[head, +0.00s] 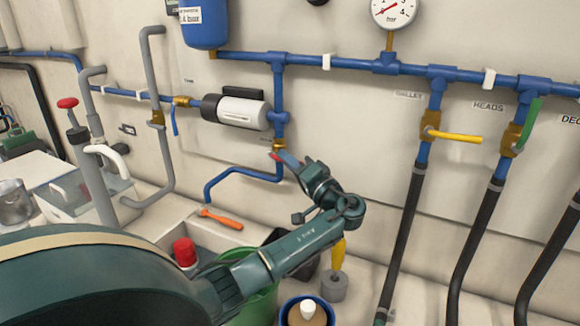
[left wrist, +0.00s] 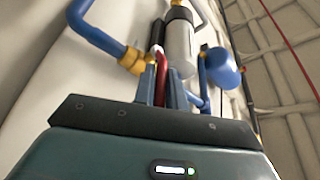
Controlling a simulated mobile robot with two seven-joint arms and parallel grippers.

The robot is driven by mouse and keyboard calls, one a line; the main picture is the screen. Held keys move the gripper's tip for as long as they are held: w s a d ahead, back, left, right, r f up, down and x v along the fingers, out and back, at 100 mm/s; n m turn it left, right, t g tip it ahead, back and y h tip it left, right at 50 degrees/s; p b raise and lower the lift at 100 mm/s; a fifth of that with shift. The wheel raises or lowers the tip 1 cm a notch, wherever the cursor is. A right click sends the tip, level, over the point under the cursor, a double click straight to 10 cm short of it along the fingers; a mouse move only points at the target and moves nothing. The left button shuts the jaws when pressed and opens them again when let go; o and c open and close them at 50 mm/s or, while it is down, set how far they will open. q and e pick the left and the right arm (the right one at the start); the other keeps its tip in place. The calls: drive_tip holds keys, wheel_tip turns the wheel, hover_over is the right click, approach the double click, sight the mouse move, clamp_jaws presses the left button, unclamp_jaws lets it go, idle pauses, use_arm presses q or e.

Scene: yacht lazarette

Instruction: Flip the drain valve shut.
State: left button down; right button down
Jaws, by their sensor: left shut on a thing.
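The drain valve is a small brass body (head: 279,144) on the blue pipe below the white pump. Its red lever (head: 274,157) is mostly hidden by my left gripper (head: 287,160) in the head view. In the left wrist view the brass valve (left wrist: 133,61) is left of the fingers, and the red lever (left wrist: 162,82) stands between them. My left gripper is shut on the red lever. The lever's exact angle to the pipe is hard to tell. My right gripper is in neither view.
The white pump (head: 243,111) is just above the gripper. Valves with a yellow lever (head: 458,137) and a green lever (head: 534,119) are to the right. Below are an orange tool (head: 220,218), a red-capped bottle (head: 185,252) and a green bucket (head: 258,300).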

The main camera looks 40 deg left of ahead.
use_arm(q)
drive_tip(key=c, duration=1.8)
unclamp_jaws()
drive_tip(key=o, duration=0.4)
drive_tip(key=shift+c, duration=0.2)
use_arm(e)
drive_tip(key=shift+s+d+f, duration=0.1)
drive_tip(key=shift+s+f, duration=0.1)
